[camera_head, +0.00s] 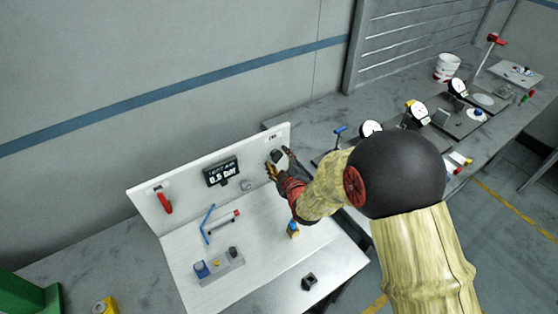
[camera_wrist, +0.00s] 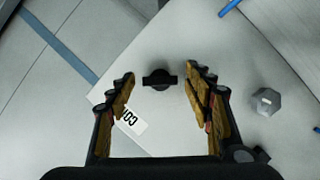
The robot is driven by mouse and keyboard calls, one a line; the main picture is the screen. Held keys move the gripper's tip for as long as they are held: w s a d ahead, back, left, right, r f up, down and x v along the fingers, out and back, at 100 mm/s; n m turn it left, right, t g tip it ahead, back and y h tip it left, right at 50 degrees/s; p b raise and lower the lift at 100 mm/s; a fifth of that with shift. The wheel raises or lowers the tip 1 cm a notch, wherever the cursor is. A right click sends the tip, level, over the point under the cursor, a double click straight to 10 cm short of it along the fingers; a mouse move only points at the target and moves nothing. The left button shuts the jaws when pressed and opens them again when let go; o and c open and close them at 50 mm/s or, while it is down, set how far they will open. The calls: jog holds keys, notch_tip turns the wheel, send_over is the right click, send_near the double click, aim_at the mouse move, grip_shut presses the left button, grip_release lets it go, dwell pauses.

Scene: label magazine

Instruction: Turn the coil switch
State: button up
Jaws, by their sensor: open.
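The coil switch is a black knob with a raised bar, and it shows in the wrist view (camera_wrist: 159,80) on the white upright panel (camera_wrist: 175,125). A white label with black letters (camera_wrist: 130,120), partly hidden by the left finger, lies near it. My gripper (camera_wrist: 160,77) is open, with one finger on each side of the knob and a visible gap to both. In the head view, my gripper (camera_head: 279,166) is at the right end of the panel (camera_head: 200,165) and hides much of the knob.
A grey hexagonal knob (camera_wrist: 266,101) is on the panel to the right in the wrist view. The head view shows a black display (camera_head: 221,171), a red lever (camera_head: 164,200), a blue handle (camera_head: 207,222) and a grey button block (camera_head: 219,266). Further stations stand along the bench at right.

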jog(key=c, duration=0.3)
jog(key=c, duration=0.9)
